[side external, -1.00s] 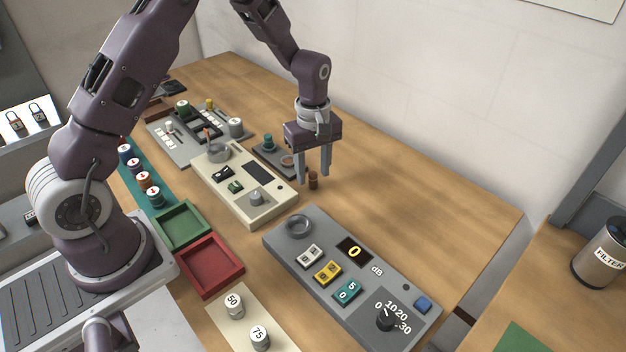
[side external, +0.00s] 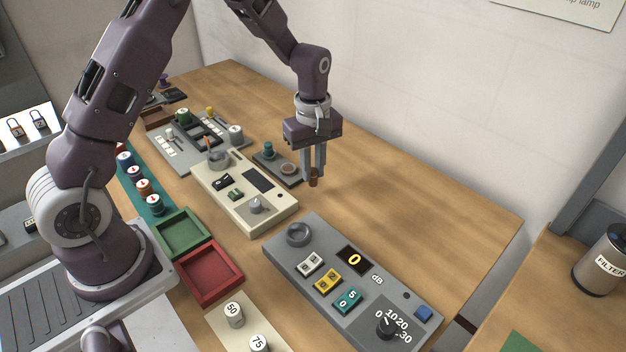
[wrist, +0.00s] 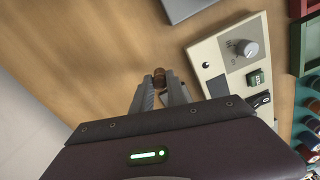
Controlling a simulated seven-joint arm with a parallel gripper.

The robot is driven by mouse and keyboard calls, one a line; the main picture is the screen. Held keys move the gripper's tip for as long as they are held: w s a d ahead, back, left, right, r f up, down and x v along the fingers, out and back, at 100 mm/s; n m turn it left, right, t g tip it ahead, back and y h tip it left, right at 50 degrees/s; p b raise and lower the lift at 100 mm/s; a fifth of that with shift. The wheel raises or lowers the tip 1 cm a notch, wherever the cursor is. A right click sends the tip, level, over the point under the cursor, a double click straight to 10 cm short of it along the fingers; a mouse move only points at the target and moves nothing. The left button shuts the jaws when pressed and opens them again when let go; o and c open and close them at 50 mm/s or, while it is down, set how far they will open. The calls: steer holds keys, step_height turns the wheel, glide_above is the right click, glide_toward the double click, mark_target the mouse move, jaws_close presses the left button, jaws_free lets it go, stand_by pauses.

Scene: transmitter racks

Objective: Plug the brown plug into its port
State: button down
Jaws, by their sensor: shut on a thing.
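The brown plug (side external: 313,181) is a small upright cylinder standing on or just above the wooden table. My gripper (side external: 314,172) is shut on it, with its fingers pointing down on both sides of the plug. In the wrist view the plug (wrist: 160,77) shows between the two fingertips (wrist: 160,88). A dark grey plate (side external: 272,158) lies to the left of my gripper. It has a round port with a brownish ring (side external: 288,168) and a teal plug (side external: 268,150) standing at its far end. The port's inside is too small to make out.
A cream panel (side external: 240,195) with a knob lies just left of my gripper. A grey dB panel (side external: 345,285) lies in front. Green (side external: 181,234) and red (side external: 208,274) trays stand front left. The table to the right of my gripper is clear.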

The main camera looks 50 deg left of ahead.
steer(key=r, duration=0.6)
steer(key=shift+a, duration=0.2)
steer(key=a+r, duration=0.2)
steer(key=a, duration=0.6)
steer(key=f, duration=0.9)
steer(key=shift+a+f, duration=0.25)
steer(key=shift+a, duration=0.05)
steer(key=shift+f, duration=0.1)
steer(key=shift+f, duration=0.1)
steer(key=c, duration=1.3)
jaws_free()
